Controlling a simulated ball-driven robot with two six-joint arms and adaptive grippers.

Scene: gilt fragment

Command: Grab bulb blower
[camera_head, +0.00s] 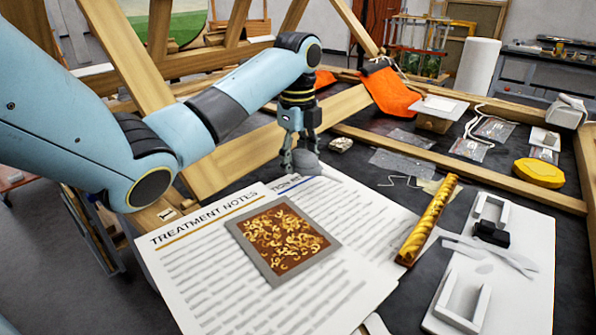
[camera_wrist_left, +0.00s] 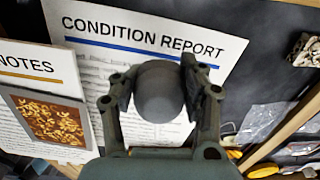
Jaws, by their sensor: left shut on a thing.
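The bulb blower (camera_wrist_left: 158,92) is a dark grey rounded bulb between the two fingers of my left gripper (camera_wrist_left: 157,78) in the left wrist view. The fingers press on it from both sides, so the gripper is shut on it. In the head view my left gripper (camera_head: 299,150) points down at the back edge of the papers, and the grey bulb (camera_head: 305,161) shows partly behind its fingers. I cannot tell whether the bulb touches the surface below. My right gripper is not in view.
Treatment notes (camera_head: 190,275) with an ornate gilt-patterned sample (camera_head: 283,240) lie in front, overlapping the condition report (camera_wrist_left: 95,30). A gilt moulding piece (camera_head: 428,220) and white brackets (camera_head: 463,300) lie right. A yellow disc (camera_head: 539,172) and orange cloth (camera_head: 388,92) lie further back. Wooden beams surround the dark surface.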

